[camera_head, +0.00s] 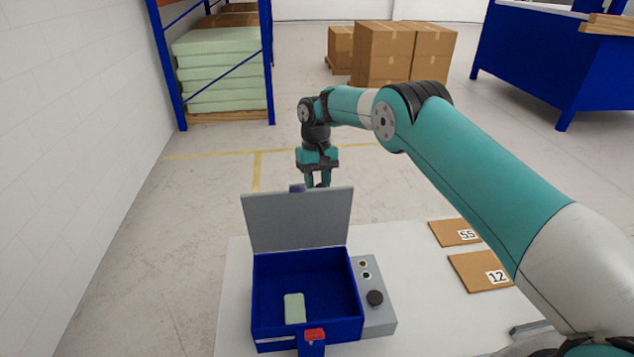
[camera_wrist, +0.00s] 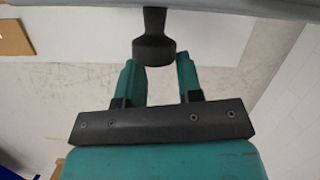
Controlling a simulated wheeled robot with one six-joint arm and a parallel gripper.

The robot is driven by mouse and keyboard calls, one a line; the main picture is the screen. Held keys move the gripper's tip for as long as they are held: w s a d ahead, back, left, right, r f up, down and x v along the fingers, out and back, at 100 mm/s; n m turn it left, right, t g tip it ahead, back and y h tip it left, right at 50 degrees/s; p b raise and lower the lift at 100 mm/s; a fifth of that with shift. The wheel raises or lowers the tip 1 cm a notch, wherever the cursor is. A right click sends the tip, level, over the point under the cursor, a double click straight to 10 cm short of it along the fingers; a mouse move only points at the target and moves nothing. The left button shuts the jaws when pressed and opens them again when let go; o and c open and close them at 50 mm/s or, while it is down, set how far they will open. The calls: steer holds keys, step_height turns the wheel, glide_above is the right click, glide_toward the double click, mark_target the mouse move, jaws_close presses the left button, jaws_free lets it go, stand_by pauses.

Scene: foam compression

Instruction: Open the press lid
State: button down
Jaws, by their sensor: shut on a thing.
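The press (camera_head: 305,335) is a blue box on the white table, its grey lid (camera_head: 298,220) standing raised at the back, near upright. The press is open to view, and a pale green foam block (camera_head: 294,308) lies inside. My gripper (camera_head: 318,183) is behind the lid's top edge, partly hidden by it. In the wrist view, the fingers (camera_wrist: 158,78) are on either side of a black knob (camera_wrist: 153,48) that sticks out from the grey lid (camera_wrist: 220,8). My gripper is shut on this knob. A red latch (camera_head: 314,335) is on the press front.
A grey control panel (camera_head: 370,320) with a black dial (camera_head: 375,298) adjoins the press on the right. Brown boards marked 55 (camera_head: 450,229) and 12 (camera_head: 472,272) lie on the table (camera_head: 430,320). A blue rack (camera_head: 268,60) and cartons (camera_head: 385,50) stand far behind.

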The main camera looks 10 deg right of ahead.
steer(key=shift+s+d+f, duration=0.15)
steer(key=shift+d+f, duration=0.2)
steer(key=shift+d, duration=0.1)
steer(key=c, duration=1.2)
jaws_free()
steer(key=o, duration=0.5)
steer(key=shift+d, duration=0.2)
steer(key=shift+c, duration=0.2)
steer(key=shift+a+r, duration=0.15)
steer(key=shift+a, duration=0.15)
